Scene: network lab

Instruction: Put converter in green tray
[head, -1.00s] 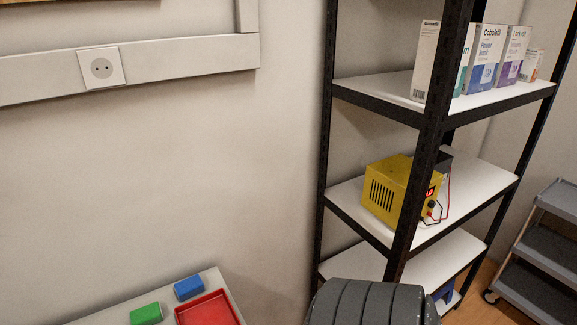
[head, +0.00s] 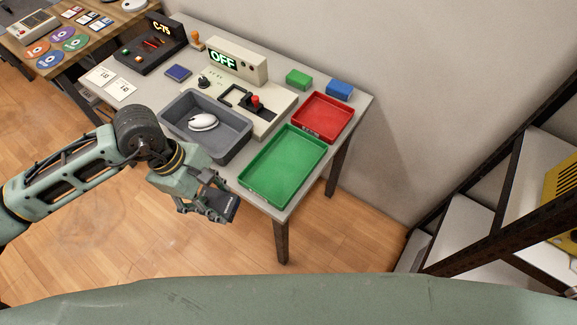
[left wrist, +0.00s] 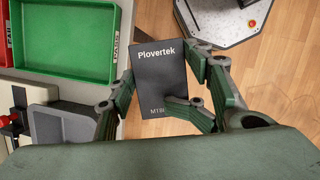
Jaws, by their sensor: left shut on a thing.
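A dark box marked "Plovertek" (left wrist: 158,58), which appears to be the converter, is held between the fingers of my left gripper (left wrist: 166,88). In the head view the left gripper (head: 210,205) and the dark box (head: 226,208) are off the table's front edge, left of the green tray. The empty green tray (head: 284,165) lies at the table's right front corner. It also shows in the left wrist view (left wrist: 65,50), up and left of the box. My right gripper is in neither view.
A red tray (head: 323,117) lies behind the green tray. A grey bin (head: 240,148) with a white mouse (head: 203,121) is to its left. A control panel with an "OFF" display (head: 238,63) and green and blue blocks stand behind. A black shelf rack (head: 490,240) is at the right.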

